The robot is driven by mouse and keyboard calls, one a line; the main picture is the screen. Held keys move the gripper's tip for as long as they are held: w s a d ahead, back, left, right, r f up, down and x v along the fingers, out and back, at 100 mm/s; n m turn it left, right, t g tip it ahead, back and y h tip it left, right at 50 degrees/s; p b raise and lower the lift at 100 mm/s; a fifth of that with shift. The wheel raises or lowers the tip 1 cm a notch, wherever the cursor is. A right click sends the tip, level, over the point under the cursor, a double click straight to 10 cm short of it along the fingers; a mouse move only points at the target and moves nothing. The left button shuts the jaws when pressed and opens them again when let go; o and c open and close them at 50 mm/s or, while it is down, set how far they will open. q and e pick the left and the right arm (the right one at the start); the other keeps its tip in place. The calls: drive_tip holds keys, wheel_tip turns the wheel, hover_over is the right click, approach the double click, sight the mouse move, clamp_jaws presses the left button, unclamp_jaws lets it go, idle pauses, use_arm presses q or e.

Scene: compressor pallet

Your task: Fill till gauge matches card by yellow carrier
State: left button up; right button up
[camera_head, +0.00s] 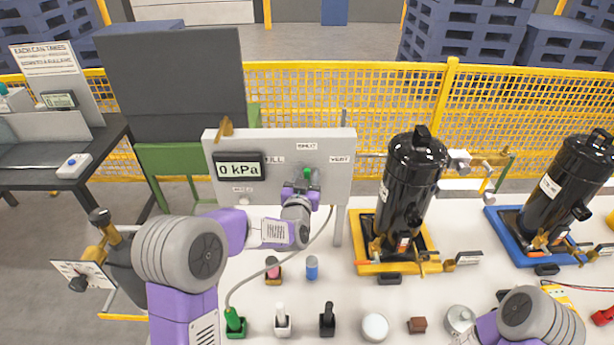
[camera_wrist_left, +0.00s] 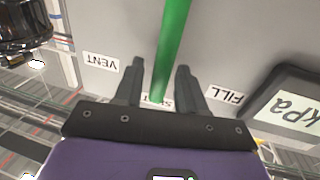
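The gauge display (camera_head: 240,169) on the grey panel (camera_head: 225,190) reads 0 kPa. FILL and VENT labels flank a green lever (camera_head: 309,173), with another label above it. My left gripper (camera_head: 303,190) is at the lever. In the left wrist view the green lever (camera_wrist_left: 173,40) runs between the two fingers (camera_wrist_left: 158,82), which stand apart with narrow gaps beside it. The yellow carrier (camera_head: 368,268) holds an upright black compressor (camera_head: 408,190). My right gripper is out of view.
A green-based fitting (camera_head: 235,325) with a grey hose stands below the panel. White (camera_head: 282,320) and black (camera_head: 327,320) fittings stand beside it. A blue carrier (camera_head: 510,232) with a second compressor (camera_head: 566,185) is at the right. A yellow fence (camera_head: 300,90) runs behind.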

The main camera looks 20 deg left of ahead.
use_arm(q)
drive_tip(key=shift+w, duration=0.15)
clamp_jaws()
drive_tip(key=shift+f, duration=0.1)
